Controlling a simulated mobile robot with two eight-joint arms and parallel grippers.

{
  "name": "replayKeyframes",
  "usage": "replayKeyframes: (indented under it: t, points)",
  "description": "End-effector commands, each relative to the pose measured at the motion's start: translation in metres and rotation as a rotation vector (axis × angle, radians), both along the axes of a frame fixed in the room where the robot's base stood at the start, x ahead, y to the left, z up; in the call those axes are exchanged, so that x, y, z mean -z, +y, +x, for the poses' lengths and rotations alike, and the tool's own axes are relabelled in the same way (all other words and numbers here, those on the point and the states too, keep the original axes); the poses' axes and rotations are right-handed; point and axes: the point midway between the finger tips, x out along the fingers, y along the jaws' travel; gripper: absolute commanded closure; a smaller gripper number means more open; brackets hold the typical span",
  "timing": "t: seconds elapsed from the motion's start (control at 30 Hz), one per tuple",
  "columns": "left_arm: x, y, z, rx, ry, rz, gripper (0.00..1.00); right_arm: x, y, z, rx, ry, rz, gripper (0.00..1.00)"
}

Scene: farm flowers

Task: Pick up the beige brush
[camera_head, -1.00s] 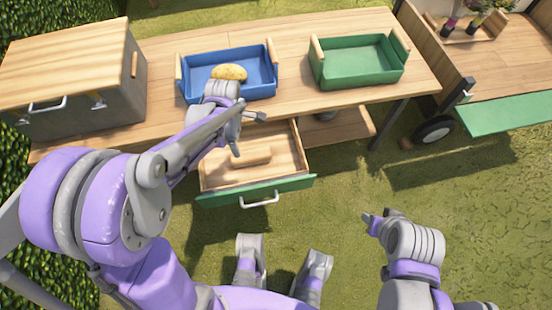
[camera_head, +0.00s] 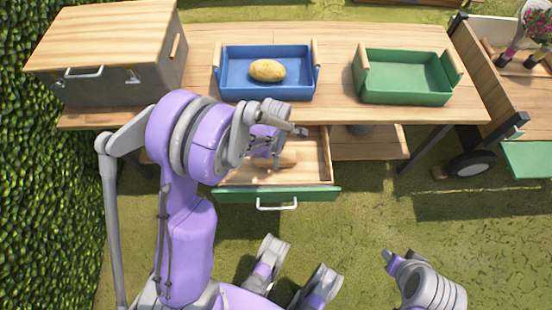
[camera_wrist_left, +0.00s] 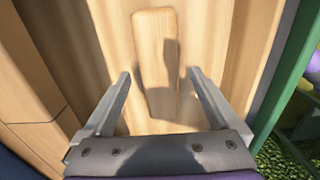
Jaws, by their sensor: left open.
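The beige brush (camera_wrist_left: 154,50) lies in the open drawer, seen from above as a long, plain block; its bristles do not show. In the head view the brush (camera_head: 287,160) is partly hidden by my left gripper (camera_head: 289,148), which is over the drawer. In the left wrist view my left gripper (camera_wrist_left: 160,74) is open and empty, with one finger on each side of the brush and a gap on both sides. Its shadow falls on the brush. My right gripper (camera_head: 390,257) is low at the right, away from the table; its jaws are unclear.
The drawer (camera_head: 320,192) has a green front and stands pulled out under the wooden table (camera_head: 337,85). On the table are a blue tray (camera_head: 270,94) with a potato (camera_head: 267,70), a green tray (camera_head: 405,98) and a grey box with a wooden lid (camera_head: 105,35).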

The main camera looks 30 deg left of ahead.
Motion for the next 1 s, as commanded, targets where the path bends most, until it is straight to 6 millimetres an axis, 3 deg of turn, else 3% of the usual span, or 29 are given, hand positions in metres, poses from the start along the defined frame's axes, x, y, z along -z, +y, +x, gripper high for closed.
replayKeyframes:
  t: [0.1, 0.33, 0.87, 1.0]
  points:
    - [0.0185, 0.0003, 0.0005, 0.000, -0.001, 0.001, 0.05, 0.0072, 0.0000, 0.0006, 0.000, 0.002, 0.000, 0.55]
    - [0.0197, 0.0003, 0.0003, 0.000, -0.001, 0.000, 0.05, 0.0066, 0.0000, 0.0005, 0.000, 0.002, 0.000, 0.55]
    - [0.0195, 0.0004, 0.0003, 0.000, -0.001, 0.000, 0.99, 0.0066, 0.0000, 0.0005, 0.000, 0.002, 0.000, 0.55]
    - [0.0194, 0.0004, 0.0003, 0.000, -0.001, 0.000, 1.00, 0.0066, 0.0000, 0.0006, 0.000, 0.002, 0.000, 0.55]
